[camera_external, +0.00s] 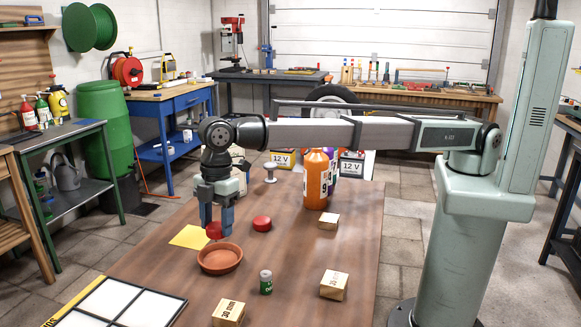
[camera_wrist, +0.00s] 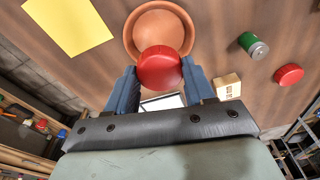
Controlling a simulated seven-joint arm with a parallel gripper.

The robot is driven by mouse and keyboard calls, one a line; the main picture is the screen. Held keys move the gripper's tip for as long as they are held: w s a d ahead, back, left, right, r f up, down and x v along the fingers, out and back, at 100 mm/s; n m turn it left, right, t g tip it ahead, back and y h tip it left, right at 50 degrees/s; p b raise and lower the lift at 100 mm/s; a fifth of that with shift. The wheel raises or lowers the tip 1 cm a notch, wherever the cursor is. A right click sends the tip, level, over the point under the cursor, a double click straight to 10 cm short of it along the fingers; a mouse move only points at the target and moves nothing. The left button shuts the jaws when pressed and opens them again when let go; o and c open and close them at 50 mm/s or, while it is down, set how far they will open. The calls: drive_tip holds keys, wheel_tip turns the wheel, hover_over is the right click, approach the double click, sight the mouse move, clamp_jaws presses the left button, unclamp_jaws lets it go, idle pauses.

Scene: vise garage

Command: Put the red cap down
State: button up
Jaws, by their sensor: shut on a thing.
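My gripper (camera_external: 215,228) points down over the table, its blue fingers shut on a round red cap (camera_external: 214,231). In the wrist view the held red cap (camera_wrist: 158,67) sits between the fingertips and covers part of a terracotta bowl (camera_wrist: 160,25). In the external view the cap is above the back rim of the bowl (camera_external: 220,266); I cannot tell the exact gap. A second red cap (camera_external: 262,223) lies on the table to the right of the gripper. It also shows in the wrist view (camera_wrist: 288,74).
A yellow sheet (camera_external: 190,237) lies left of the bowl. A small green can (camera_external: 266,282) stands to its right. Wooden blocks (camera_external: 333,285), an orange bottle (camera_external: 318,178) and a white-panelled frame (camera_external: 125,305) are also on the table. Bare wood (camera_external: 300,255) lies between the can and blocks.

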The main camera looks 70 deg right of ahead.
sight(220, 260)
drive_tip(key=shift+f, duration=3.6)
drive_tip(key=shift+f, duration=0.1)
drive_tip(key=o, duration=0.7)
drive_tip(key=shift+o, duration=0.2)
drive_tip(key=r, duration=0.4)
drive_tip(key=d+r, duration=0.1)
drive_tip(key=r, duration=0.7)
drive_tip(key=shift+s+d+r, duration=0.15)
drive_tip(key=shift+d, duration=0.05)
